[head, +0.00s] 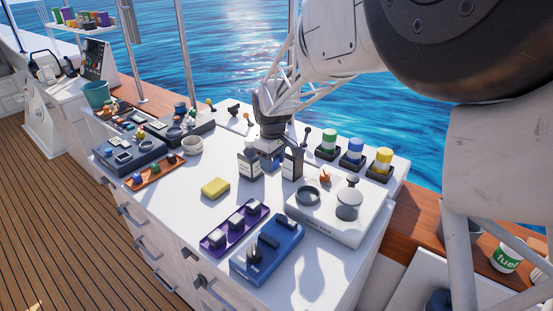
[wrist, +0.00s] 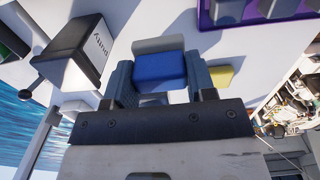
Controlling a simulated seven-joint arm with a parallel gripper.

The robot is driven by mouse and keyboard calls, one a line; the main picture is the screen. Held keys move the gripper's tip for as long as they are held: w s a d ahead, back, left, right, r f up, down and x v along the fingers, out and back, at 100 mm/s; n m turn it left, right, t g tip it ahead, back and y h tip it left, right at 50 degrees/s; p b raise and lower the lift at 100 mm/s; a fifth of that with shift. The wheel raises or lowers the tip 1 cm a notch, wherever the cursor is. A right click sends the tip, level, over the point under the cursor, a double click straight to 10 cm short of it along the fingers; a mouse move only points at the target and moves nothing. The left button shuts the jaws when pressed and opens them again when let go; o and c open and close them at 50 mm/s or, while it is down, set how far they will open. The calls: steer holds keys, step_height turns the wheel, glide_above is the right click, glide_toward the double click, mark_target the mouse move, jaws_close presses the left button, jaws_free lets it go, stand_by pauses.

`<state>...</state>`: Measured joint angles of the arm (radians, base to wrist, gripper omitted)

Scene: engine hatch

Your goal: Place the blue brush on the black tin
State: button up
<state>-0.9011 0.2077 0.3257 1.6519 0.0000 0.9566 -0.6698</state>
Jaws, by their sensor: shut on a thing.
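My gripper (head: 270,158) is shut on the blue brush (wrist: 160,70), which shows between its two fingers in the wrist view. The brush has a blue block and a paler grey-white part. In the head view it is a small blue patch (head: 268,161), mostly hidden by the gripper, low over the white counter. Two dark containers with pale labels stand on either side of the gripper: one at left (head: 249,160), one at right (head: 292,163). A dark box with writing (wrist: 80,50) shows in the wrist view. I cannot tell which is the black tin.
A yellow sponge (head: 215,188) lies in front of the gripper. A purple tray (head: 214,243) and a blue tray (head: 289,258) are nearer. A white raised board (head: 326,222) with round parts is at right. Jars with coloured bands (head: 353,151) stand behind it.

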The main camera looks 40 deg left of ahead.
steer(key=d+r, duration=0.6)
steer(key=d, duration=0.4)
steer(key=shift+w+d+r, duration=0.3)
steer(key=shift+w+d, duration=0.05)
steer(key=shift+d, duration=0.05)
steer(key=shift+w+a, duration=0.1)
steer(key=w+a, duration=0.3)
steer(key=w+a+f, duration=0.1)
steer(key=w+a, duration=0.7)
steer(key=shift+a+f, duration=0.1)
steer(key=shift+f, duration=0.1)
stand_by(0.5)
steer(key=shift+f, duration=1.8)
steer(key=shift+f, duration=0.1)
steer(key=o, duration=0.9)
steer(key=shift+o, duration=0.2)
